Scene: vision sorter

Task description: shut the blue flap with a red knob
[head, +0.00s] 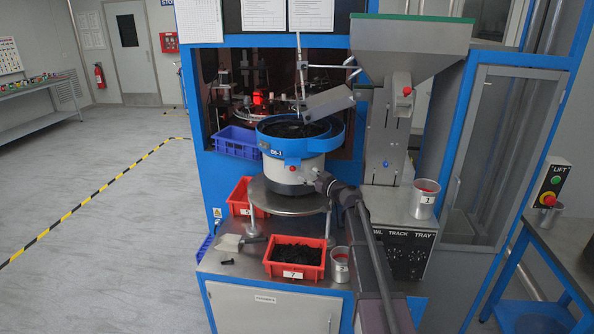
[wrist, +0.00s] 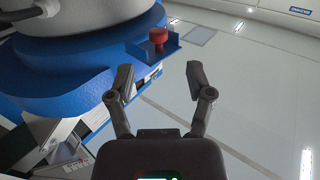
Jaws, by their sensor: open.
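The blue flap (wrist: 152,52) juts out from the side of the blue bowl feeder in the wrist view. Its red knob (wrist: 157,37) stands up on it. I cannot tell how far the flap is from its shut position. My gripper (wrist: 160,77) is open and empty, its two dark fingers spread. The knob shows beyond the gap between the fingertips, apart from them. In the head view, my gripper (head: 323,181) is at the right side of the bowl feeder (head: 292,150), and its fingers are hard to make out there.
A red bin of black parts (head: 296,254) and a metal cup (head: 340,265) stand on the bench below my arm. Another cup (head: 424,197) stands to the right. A blue crate (head: 236,141) is left of the feeder. The floor at left is clear.

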